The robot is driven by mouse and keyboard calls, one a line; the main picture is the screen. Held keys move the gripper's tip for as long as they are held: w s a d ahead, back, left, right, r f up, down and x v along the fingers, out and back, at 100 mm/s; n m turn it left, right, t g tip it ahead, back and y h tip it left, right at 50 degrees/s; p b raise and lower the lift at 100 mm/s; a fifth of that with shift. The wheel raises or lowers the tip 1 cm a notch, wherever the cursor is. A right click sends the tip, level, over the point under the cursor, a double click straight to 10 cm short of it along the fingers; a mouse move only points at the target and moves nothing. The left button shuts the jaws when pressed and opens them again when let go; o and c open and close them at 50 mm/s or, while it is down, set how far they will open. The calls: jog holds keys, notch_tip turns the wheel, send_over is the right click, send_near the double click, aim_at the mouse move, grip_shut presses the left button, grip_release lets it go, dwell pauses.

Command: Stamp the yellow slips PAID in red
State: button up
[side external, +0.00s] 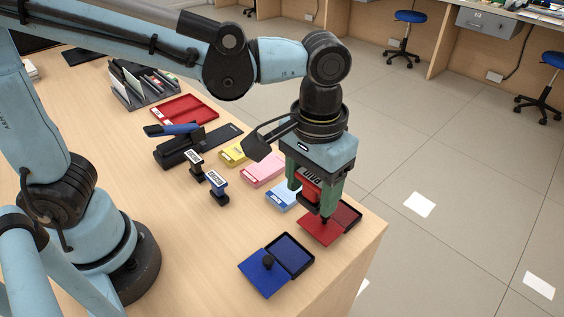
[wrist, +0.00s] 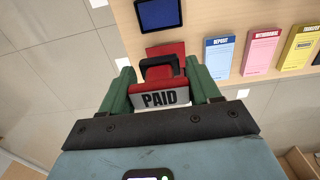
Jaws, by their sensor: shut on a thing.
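My gripper (side external: 311,203) is shut on a red stamp (side external: 308,187) labelled PAID, above the open red ink pad (side external: 346,213) and its bright red lid (side external: 314,237). The stamp (wrist: 160,96) also shows between my green fingers in the wrist view. The stamp's face is hidden, so I cannot tell if it touches the pad. The yellow slips (side external: 231,154) lie in a stack at the far end of the slip row; they also show at the right of the wrist view (wrist: 299,49).
Pink slips (side external: 263,170) and blue slips (side external: 283,196) lie between the yellow stack and my gripper. A blue ink pad (side external: 291,254) sits near the front. Two stamps (side external: 195,165) (side external: 217,188), a stapler (side external: 178,151) and a red tray (side external: 184,110) stand further left. The counter edge is close by.

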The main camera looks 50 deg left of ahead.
jog(key=w+f, duration=0.4)
jog(key=w, duration=0.6)
jog(key=shift+w+a+f, duration=0.1)
jog(key=shift+a+f, duration=0.05)
jog(key=shift+f, duration=1.35)
jog(key=shift+a+f, duration=0.1)
jog(key=shift+f, duration=1.35)
jog(key=shift+f, duration=0.6)
jog(key=shift+r, duration=0.1)
jog(key=shift+r, duration=2.95)
jog(key=s+a, duration=0.1)
jog(key=a, duration=2.9)
jog(key=shift+s+d+f, duration=0.1)
jog(key=shift+d+f, duration=0.05)
jog(key=shift+f, duration=1)
jog(key=shift+s+d+f, duration=0.1)
jog(key=shift+d+f, duration=0.05)
jog(key=shift+f, duration=1)
